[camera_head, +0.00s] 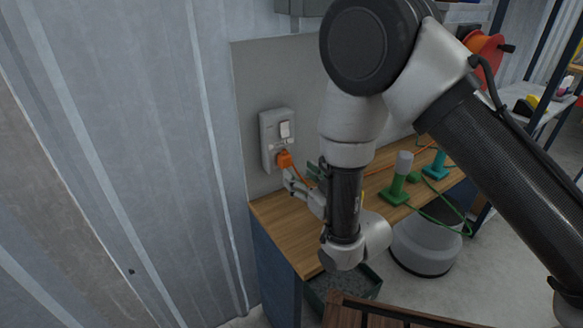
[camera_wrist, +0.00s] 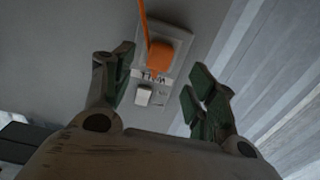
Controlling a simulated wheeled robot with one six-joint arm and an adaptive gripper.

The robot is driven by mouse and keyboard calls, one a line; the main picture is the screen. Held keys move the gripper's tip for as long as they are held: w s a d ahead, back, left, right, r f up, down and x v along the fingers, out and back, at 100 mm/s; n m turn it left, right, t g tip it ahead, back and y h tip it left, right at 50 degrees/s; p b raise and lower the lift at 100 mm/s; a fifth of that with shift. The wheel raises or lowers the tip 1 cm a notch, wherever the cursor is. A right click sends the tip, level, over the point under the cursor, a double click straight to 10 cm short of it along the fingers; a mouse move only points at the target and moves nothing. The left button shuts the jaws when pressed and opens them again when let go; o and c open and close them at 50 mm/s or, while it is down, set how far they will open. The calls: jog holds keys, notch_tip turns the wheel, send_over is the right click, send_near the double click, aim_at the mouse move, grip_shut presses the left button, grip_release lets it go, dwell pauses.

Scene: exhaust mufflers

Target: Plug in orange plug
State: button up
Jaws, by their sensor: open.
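The orange plug (camera_head: 285,159) sits at the lower part of the grey wall socket (camera_head: 268,136), against its face. In the wrist view the orange plug (camera_wrist: 160,57) also lies against the socket plate (camera_wrist: 181,38), with its orange cord running off the top edge. My gripper (camera_head: 299,178) is just in front of the plug, near the wall. In the wrist view my gripper (camera_wrist: 160,78) has its green-padded fingers spread wide, one on each side of the plug and apart from it. How deep the plug sits in the socket is hidden.
A wooden worktop (camera_head: 290,232) runs below the socket. A green tool with a grey top (camera_head: 398,180) and a teal one (camera_head: 438,165) stand on it, with green and orange cords.

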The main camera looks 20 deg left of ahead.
jog(key=v, duration=0.5)
dwell(0.3)
jog(key=w+d+r+m+h, duration=0.45)
jog(key=w+d+r, duration=0.35)
jog(key=w+d, duration=0.25)
jog(key=w+d+r+m+g+h, duration=0.15)
jog(key=d+r+h, duration=0.35)
jog(key=d, duration=0.8)
jog(key=s+d+r+m+g+h, duration=0.1)
jog(key=s+d+r, duration=0.25)
jog(key=d, duration=0.35)
jog(key=s+d+r+m+g+h, duration=0.1)
jog(key=s+d+r, duration=0.2)
jog(key=s+d, duration=0.3)
jog(key=s+d+r+m+g+h, duration=0.1)
jog(key=s+d+g, duration=0.1)
jog(key=s+d, duration=0.4)
jog(key=s+d+r+m+g+h, duration=0.1)
jog(key=s+d+g, duration=0.1)
jog(key=s+d, duration=0.4)
jog(key=s, duration=0.5)
jog(key=shift+s+r, duration=0.35)
